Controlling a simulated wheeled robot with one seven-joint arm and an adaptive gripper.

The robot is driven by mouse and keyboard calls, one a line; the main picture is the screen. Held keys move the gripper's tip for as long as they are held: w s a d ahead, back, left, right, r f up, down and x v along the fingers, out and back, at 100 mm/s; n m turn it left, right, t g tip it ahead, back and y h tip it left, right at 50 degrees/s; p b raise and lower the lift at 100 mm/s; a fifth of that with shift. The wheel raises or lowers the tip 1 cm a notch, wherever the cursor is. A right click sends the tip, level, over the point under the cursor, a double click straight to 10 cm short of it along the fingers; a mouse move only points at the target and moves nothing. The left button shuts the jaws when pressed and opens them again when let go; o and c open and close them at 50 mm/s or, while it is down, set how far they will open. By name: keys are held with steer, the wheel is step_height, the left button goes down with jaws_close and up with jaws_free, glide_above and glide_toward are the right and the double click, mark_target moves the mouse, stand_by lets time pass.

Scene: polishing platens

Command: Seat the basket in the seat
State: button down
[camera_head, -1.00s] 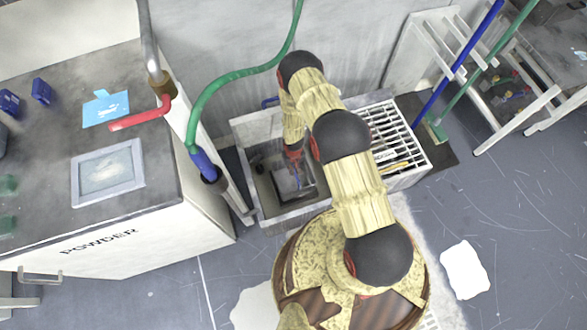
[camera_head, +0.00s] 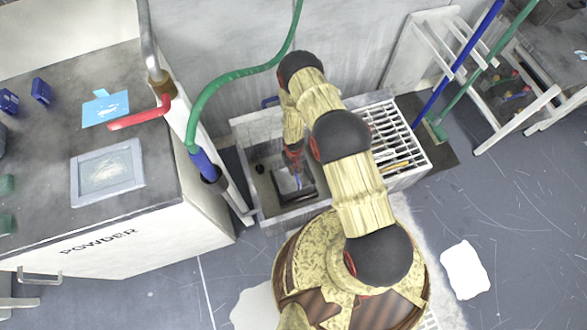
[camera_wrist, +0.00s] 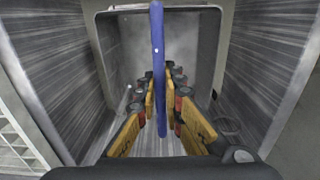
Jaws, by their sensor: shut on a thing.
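My gripper (camera_wrist: 160,105) is shut on the upright blue handle (camera_wrist: 158,60) of the basket. The basket is a grey, square, open box with a thin rim (camera_wrist: 120,10) in the wrist view. In the head view the dark basket (camera_head: 309,190) shows inside the grey sink (camera_head: 268,212), below my gripper (camera_head: 295,168). My wrist and fingers cover part of it. I cannot make out the seat, nor tell whether the basket touches the sink floor.
Sink walls stand close around the basket. A white rack (camera_head: 398,125) adjoins the sink on the right. A green hose (camera_head: 235,75) and a pipe with a red handle (camera_head: 140,117) are to the left, beside the POWDER cabinet (camera_head: 110,245).

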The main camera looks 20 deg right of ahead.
steer(key=shift+f+b, duration=0.75)
steer(key=shift+f, duration=2.15)
steer(key=c, duration=1.9)
jaws_free()
steer(key=shift+o, duration=0.3)
step_height(320, 180, up, 12)
steer(key=shift+f, duration=0.1)
